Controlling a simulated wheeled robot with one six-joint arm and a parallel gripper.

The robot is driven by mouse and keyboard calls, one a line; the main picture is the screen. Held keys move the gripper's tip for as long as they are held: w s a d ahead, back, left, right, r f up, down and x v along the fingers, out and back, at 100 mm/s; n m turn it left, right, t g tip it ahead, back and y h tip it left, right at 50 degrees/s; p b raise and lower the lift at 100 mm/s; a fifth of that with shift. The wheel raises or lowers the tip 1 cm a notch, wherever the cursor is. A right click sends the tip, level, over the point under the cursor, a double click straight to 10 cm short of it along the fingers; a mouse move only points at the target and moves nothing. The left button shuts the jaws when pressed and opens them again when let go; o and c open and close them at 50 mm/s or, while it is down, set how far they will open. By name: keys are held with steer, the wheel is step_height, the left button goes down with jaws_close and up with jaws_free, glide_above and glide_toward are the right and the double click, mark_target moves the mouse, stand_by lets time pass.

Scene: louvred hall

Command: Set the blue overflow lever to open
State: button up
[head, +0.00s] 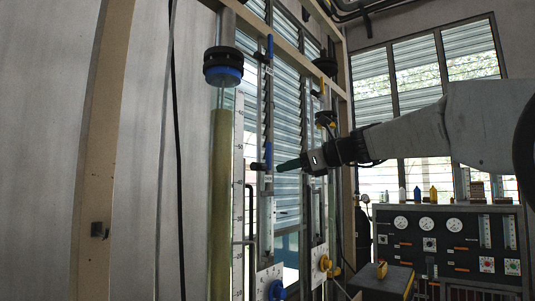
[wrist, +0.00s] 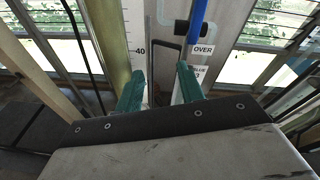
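A blue lever (head: 268,155) stands upright on a dark valve body on the rig, in the middle of the head view. In the wrist view the blue lever (wrist: 198,20) rises at the top, above a white label (wrist: 203,50) that reads "OVER"; the rest of the label is partly hidden by a finger. My gripper (head: 280,166) reaches in from the right, with its green fingertips close to the lever's right side in the head view. In the wrist view my gripper (wrist: 160,78) is open with nothing between its fingers, and the lever lies beyond the right finger.
A clear column (head: 220,190) with yellowish filling and a scale stands left of the lever. Another blue lever (head: 270,46) is higher up. A blue knob (head: 277,290) and a yellow knob (head: 325,263) sit below. A gauge panel (head: 450,240) stands at right.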

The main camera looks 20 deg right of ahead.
mark_target(270, 150)
steer(key=w+d+r+m+t, duration=0.2)
steer(key=w+d+r+m, duration=0.1)
steer(key=w+r, duration=0.15)
steer(key=shift+m+y, duration=0.3)
steer(key=shift+r+x, duration=0.15)
steer(key=shift+x, duration=1.35)
steer(key=shift+r+x, duration=0.15)
steer(key=shift+x, duration=1.35)
steer(key=shift+r+x, duration=0.15)
steer(key=shift+x, duration=1.35)
jaws_close()
